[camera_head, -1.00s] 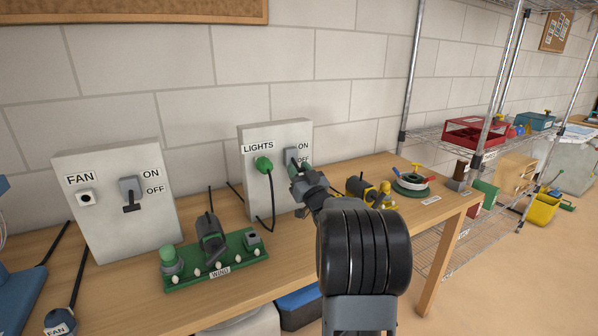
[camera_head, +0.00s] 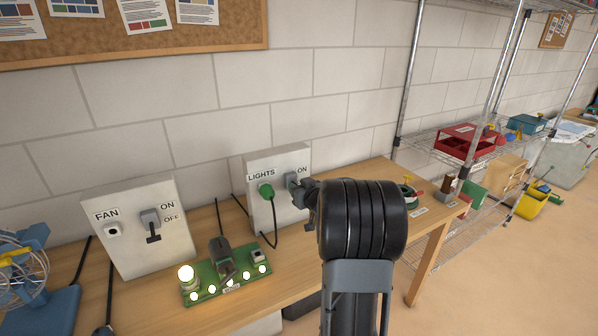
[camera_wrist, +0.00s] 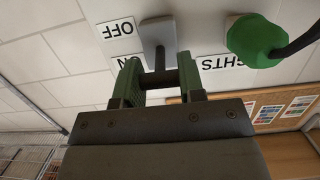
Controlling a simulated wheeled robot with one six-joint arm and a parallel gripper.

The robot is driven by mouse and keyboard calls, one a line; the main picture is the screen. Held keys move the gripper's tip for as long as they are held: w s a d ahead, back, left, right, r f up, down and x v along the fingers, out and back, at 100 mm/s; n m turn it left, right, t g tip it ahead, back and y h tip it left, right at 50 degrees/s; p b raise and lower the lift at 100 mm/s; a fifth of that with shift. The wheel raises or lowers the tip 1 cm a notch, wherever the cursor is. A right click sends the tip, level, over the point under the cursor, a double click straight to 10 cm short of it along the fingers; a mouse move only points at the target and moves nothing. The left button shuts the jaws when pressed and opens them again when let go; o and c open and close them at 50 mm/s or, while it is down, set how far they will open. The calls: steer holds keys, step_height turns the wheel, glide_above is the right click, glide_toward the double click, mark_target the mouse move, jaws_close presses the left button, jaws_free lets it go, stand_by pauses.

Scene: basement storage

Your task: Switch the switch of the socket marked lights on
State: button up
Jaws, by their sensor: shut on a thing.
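The LIGHTS socket panel (camera_head: 277,160) stands on the bench against the wall. A green plug (camera_head: 266,191) sits in its socket. The grey switch (camera_head: 291,180) is to the right of the plug; the wrist view shows its plate (camera_wrist: 157,36) upside down. The switch's dark lever (camera_wrist: 159,62) points toward the ON label (camera_wrist: 128,67), away from OFF (camera_wrist: 118,29). My gripper (camera_head: 301,190) is at the switch, its green-padded fingers (camera_wrist: 157,79) shut on the lever. The bulbs on the green board (camera_head: 226,285) glow.
The FAN panel (camera_head: 143,226) stands to the left, its lever down toward OFF. A blue fan (camera_head: 30,265) is at the far left of the bench (camera_head: 165,298). Metal shelving with a red tray (camera_head: 461,143) is at the right. A corkboard hangs above.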

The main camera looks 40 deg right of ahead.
steer(key=shift+w+r+g+p, duration=0.1)
steer(key=shift+r+g+p, duration=0.6)
steer(key=shift+p, duration=1.75)
steer(key=shift+w+r+g+p, duration=0.1)
steer(key=shift+r+g+p, duration=0.55)
steer(key=shift+p, duration=1.75)
steer(key=shift+f+g+p, duration=0.35)
steer(key=shift+p, duration=0.05)
steer(key=shift+f+y+p, duration=0.15)
steer(key=shift+y+p, duration=0.15)
steer(key=shift+p, duration=0.4)
steer(key=o, duration=0.9)
steer(key=shift+w, duration=0.1)
steer(key=shift+o, duration=0.2)
steer(key=p+v, duration=0.1)
steer(key=v, duration=1.2)
steer(key=shift+s+r, duration=0.25)
steer(key=shift+r, duration=0.15)
